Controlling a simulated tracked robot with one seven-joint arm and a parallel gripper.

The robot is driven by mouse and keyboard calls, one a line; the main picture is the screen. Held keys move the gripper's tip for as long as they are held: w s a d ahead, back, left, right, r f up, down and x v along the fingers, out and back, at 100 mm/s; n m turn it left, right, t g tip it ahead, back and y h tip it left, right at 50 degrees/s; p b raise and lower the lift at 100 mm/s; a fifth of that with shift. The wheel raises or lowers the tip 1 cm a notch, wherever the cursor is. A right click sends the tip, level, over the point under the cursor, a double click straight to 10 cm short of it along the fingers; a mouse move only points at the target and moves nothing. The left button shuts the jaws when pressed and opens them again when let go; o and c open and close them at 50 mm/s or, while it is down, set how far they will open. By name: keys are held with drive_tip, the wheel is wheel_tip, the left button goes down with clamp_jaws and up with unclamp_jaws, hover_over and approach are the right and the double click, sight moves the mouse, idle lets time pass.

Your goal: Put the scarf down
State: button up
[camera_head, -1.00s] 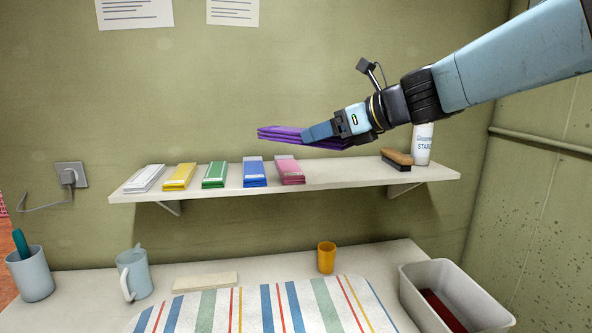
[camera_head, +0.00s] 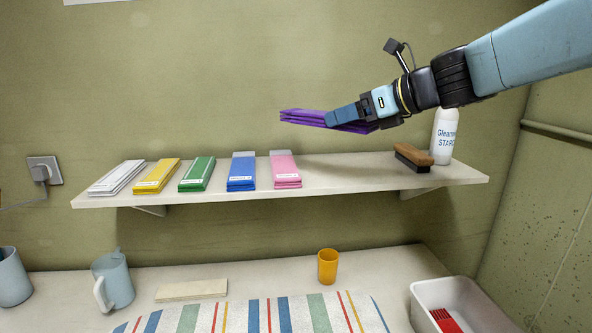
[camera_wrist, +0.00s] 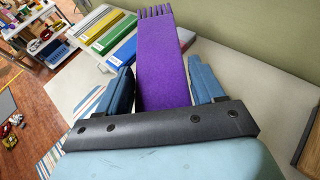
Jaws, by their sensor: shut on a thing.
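The purple folded scarf (camera_head: 322,120) is held in my gripper (camera_head: 350,119), in the air above the wall shelf (camera_head: 345,178). In the wrist view the scarf (camera_wrist: 162,60) lies between the two blue fingers of my gripper (camera_wrist: 160,92), with its fringed end pointing away. A clear gap shows between the scarf and the shelf top in the head view. On the shelf lie folded scarves in a row: white (camera_head: 117,177), yellow (camera_head: 157,176), green (camera_head: 197,174), blue (camera_head: 241,171) and pink (camera_head: 284,169).
A brush (camera_head: 413,158) and a starch bottle (camera_head: 444,136) stand at the shelf's right end. The shelf is bare between the pink scarf and the brush. Below are an orange cup (camera_head: 327,266), a jug (camera_head: 113,281), a striped cloth (camera_head: 250,315) and a grey bin (camera_head: 462,291).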

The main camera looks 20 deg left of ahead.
drive_tip(key=shift+s+a, duration=0.3)
drive_tip(key=shift+a, duration=0.1)
drive_tip(key=w+d+f, duration=0.1)
drive_tip(key=w+f, duration=0.3)
drive_tip(key=w, duration=0.4)
hover_over(361, 170)
drive_tip(key=s, duration=0.1)
wheel_tip(361, 170, down, 4)
drive_tip(key=shift+a+f, duration=0.1)
drive_tip(key=shift+a, duration=0.05)
drive_tip(key=shift+w+f, duration=0.5)
drive_tip(key=shift+f, duration=0.15)
drive_tip(key=shift+w+f, duration=0.15)
drive_tip(key=shift+f, duration=1.6)
drive_tip(key=o, duration=1.1)
drive_tip(key=shift+d, duration=0.2)
drive_tip(key=v, duration=1.2)
drive_tip(key=shift+w, duration=0.15)
